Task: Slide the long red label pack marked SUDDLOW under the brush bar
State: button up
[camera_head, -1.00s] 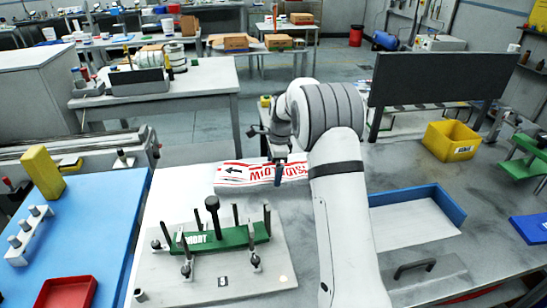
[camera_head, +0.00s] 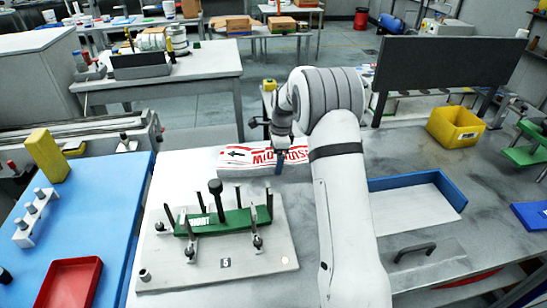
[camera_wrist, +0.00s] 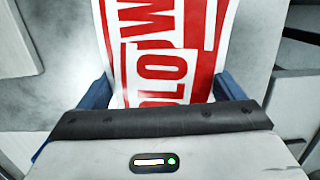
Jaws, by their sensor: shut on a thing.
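The long label pack (camera_head: 240,158), white with large red lettering and a black arrow, lies flat on the grey bench at the middle back. My gripper (camera_head: 279,168) is over its right part and hides some lettering. In the wrist view, the pack (camera_wrist: 145,65) runs away from me between the two blue fingers of my gripper (camera_wrist: 162,100), one at each long side, shut on it. The near end of the pack is hidden behind a black bar. I cannot tell for sure which part is the brush bar.
A plate (camera_head: 270,258) with upright pins and clamps around a green block (camera_head: 235,220) stands in front of the pack. A blue-edged tray (camera_head: 418,211), a yellow bin (camera_head: 455,127) and a dark upright panel (camera_head: 425,75) are at right. A blue surface (camera_head: 90,215) is at left.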

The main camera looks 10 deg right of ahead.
jog(key=shift+r, duration=0.1)
jog(key=c, duration=0.5)
jog(key=shift+d+p, duration=0.55)
jog(key=shift+d, duration=5.3)
jog(key=o, duration=1.3)
jog(key=shift+o, duration=0.2)
